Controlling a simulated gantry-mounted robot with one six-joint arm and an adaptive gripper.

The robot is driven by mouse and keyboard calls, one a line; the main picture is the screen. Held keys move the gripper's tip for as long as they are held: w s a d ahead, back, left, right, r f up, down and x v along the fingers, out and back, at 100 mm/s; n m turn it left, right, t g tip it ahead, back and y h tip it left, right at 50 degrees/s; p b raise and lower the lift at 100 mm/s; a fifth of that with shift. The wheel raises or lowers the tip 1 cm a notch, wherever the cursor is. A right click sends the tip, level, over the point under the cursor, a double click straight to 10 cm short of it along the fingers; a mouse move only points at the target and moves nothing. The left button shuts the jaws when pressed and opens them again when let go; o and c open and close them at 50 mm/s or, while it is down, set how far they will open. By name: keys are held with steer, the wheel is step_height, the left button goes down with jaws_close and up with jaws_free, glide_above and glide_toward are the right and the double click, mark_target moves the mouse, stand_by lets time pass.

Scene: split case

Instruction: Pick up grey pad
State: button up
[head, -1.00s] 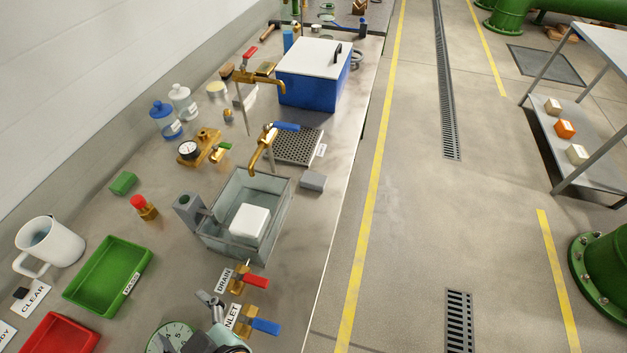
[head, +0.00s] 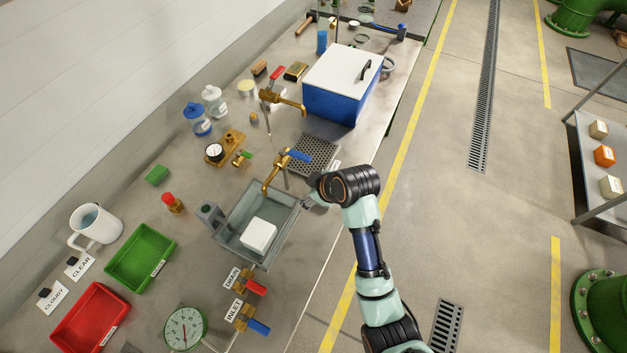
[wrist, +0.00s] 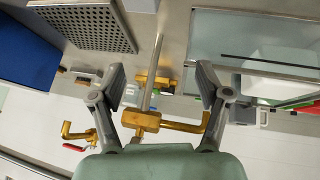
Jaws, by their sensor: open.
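In the head view a second ago, a small grey block, which fits the grey pad, lay on the bench just right of the sink's far right corner. Now my gripper (head: 309,196) and wrist cover that spot, and I cannot make out the pad. In the wrist view my gripper (wrist: 160,78) has its two fingers wide apart with nothing held between them. A brass tap (wrist: 147,120) shows behind and between the fingers. The pad cannot be made out there either.
The grey sink (head: 228,243) with a white block (head: 258,236) in it lies left of my gripper. A brass tap with a blue lever (head: 277,172) and a perforated plate (head: 318,150) are close by. A blue box (head: 335,100) stands farther back.

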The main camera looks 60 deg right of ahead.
steer(key=s+d+f+g+y, duration=0.1)
steer(key=s+d+f, duration=0.1)
steer(key=s+f, duration=0.35)
steer(key=s+d+f+g+y, duration=0.1)
steer(key=s+d+f, duration=0.15)
steer(key=s, duration=0.65)
steer(key=w+b, duration=0.1)
steer(key=w, duration=0.6)
steer(key=shift+w+a, duration=0.15)
steer(key=shift+w, duration=0.25)
steer(key=w, duration=0.2)
steer(key=w+f+b, duration=0.1)
steer(key=w, duration=0.1)
steer(key=shift+w, duration=0.4)
steer(key=shift+s, duration=0.1)
steer(key=c, duration=1)
